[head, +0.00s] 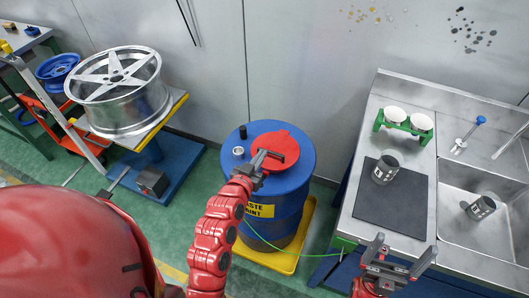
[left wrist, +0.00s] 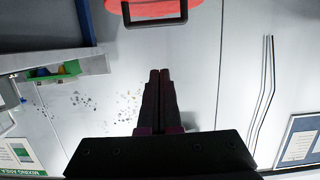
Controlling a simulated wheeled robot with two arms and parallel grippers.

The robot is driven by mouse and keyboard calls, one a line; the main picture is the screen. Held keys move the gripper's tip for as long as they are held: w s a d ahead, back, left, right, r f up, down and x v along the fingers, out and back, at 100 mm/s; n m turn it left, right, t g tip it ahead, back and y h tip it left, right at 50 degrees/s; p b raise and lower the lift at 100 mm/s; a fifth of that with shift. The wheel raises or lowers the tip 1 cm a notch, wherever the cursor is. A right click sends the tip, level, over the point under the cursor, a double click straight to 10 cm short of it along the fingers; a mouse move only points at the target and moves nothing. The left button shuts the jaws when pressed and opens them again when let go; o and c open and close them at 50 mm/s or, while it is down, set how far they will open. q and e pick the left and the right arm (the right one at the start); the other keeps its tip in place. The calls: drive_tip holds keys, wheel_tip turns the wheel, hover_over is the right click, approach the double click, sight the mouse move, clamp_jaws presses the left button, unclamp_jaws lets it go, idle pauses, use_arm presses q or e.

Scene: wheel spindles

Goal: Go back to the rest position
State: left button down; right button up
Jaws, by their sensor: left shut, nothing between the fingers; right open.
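My left gripper (head: 260,158) is above the blue waste paint drum (head: 297,196), in front of the red lid (head: 285,145) on the drum's top. In the left wrist view the left gripper's fingers (left wrist: 160,80) are together with nothing between them. That view also shows a red surface with a dark handle (left wrist: 155,12) at its top edge, apart from the fingertips. My right gripper (head: 384,255) is open and empty at the lower right, in front of the sink counter.
The drum stands on a yellow-edged pallet (head: 265,258). A steel counter (head: 350,222) at right carries a dark mat (head: 385,212), a cup (head: 385,170) and a green stand with white bowls (head: 403,122). A large wheel rim (head: 118,88) sits on a stand at left. Green floor lies between.

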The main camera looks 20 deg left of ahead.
use_arm(q)
drive_tip(key=shift+s+r, duration=0.15)
drive_tip(key=shift+s, duration=0.1)
drive_tip(key=shift+a, duration=0.1)
